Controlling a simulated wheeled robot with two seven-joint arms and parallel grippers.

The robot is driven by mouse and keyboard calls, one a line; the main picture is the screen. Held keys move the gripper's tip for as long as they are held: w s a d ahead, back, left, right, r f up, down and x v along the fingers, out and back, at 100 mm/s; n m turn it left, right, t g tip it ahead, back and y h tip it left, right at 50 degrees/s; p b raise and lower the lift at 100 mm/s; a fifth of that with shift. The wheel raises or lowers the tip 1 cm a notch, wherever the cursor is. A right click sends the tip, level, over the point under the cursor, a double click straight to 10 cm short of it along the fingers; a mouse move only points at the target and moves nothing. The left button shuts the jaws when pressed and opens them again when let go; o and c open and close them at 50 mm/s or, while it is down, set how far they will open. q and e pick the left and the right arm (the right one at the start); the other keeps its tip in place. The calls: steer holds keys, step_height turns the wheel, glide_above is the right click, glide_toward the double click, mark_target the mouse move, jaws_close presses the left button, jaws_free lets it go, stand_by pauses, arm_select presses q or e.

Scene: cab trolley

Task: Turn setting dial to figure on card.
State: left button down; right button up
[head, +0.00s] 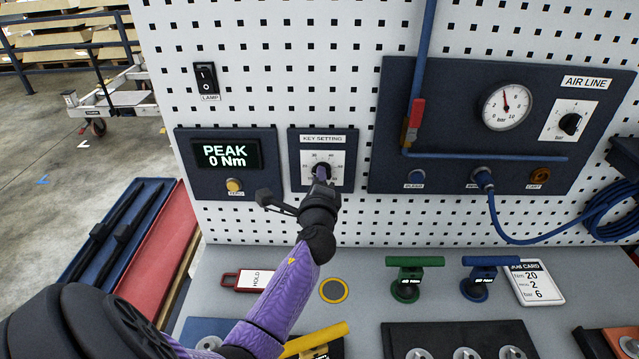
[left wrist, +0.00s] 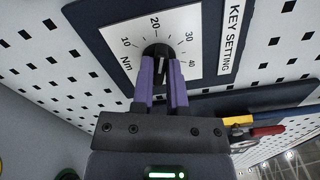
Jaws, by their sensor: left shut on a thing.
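The key setting dial (head: 322,168) is a black knob on a white plate on the pegboard. In the left wrist view the knob (left wrist: 157,52) stands among the figures 10, 20, 30 and 40, marked Nm. My left gripper (head: 321,178) is at the dial, its purple fingers (left wrist: 163,78) shut on the knob from both sides. The fingers cover part of the knob, and I cannot tell which figure its pointer is at. The job card (head: 534,284) lies at the right of the bench and reads Nm 20, 2, bar 6. My right gripper is not in view.
The display (head: 227,155) left of the dial reads PEAK 0 Nm. An air line panel (head: 450,110) with gauge and blue hose is on the right. Green (head: 406,277) and blue (head: 481,278) T-handles stand on the bench. A red HOLD tag (head: 248,281) lies below the dial.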

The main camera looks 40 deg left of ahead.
arm_select(q)
steer(key=shift+f+n+b, duration=0.15)
steer(key=shift+n+b, duration=0.25)
steer(key=shift+n, duration=0.7)
steer(key=c, duration=0.6)
jaws_free()
steer(key=shift+c, duration=0.2)
